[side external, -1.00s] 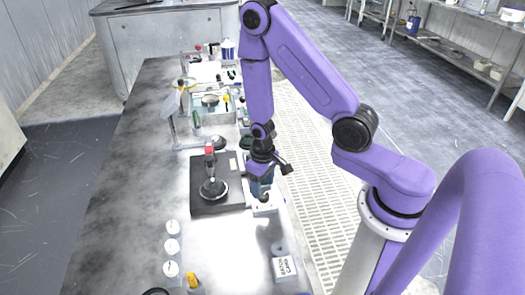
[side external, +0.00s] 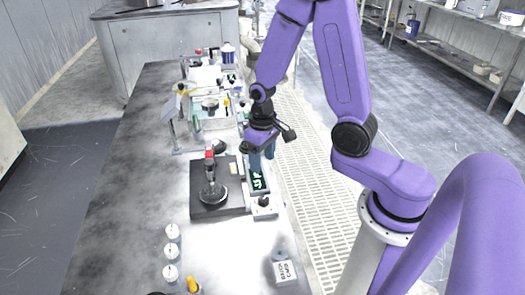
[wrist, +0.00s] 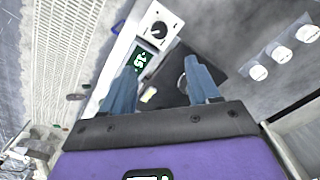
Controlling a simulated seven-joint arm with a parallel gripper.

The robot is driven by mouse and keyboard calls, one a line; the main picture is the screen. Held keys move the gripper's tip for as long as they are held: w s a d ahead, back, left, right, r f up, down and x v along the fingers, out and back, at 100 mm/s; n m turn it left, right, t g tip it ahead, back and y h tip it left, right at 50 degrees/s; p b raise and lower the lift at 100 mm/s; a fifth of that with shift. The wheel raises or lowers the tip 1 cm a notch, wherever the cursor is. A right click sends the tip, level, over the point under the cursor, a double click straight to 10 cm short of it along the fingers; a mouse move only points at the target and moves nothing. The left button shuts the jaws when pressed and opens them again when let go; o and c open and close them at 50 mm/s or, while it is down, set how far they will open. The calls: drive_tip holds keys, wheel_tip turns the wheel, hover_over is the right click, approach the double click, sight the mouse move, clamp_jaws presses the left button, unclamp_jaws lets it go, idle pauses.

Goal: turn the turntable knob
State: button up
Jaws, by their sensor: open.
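The turntable knob (wrist: 159,29) is a round dial on a white panel at the top of the wrist view. In the side external view the knob (side external: 264,201) sits at the near end of a control unit. The unit's display (wrist: 138,58) shows lit green digits. The dark turntable base (side external: 230,205) with its round platen (side external: 213,193) is left of the unit. My gripper (side external: 263,158) is open and empty, above the far end of the unit and apart from the knob. Its blue fingers (wrist: 163,88) are spread wide in the wrist view.
A red-topped post (side external: 210,158) stands at the platen. A white labelled block (side external: 284,271) is at the near right. Trays and bottles crowd the far end.

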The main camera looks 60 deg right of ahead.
drive_tip(key=shift+r, duration=1.05)
drive_tip(key=shift+a, duration=0.1)
drive_tip(key=s+a+r+n, duration=0.3)
drive_tip(key=s+n, duration=0.3)
drive_tip(key=s, duration=0.3)
drive_tip(key=s+a+r+n, duration=0.3)
drive_tip(key=s+r+n, duration=0.3)
drive_tip(key=s, duration=0.4)
drive_tip(key=shift+r+n, duration=0.3)
drive_tip(key=shift+w+a, duration=0.1)
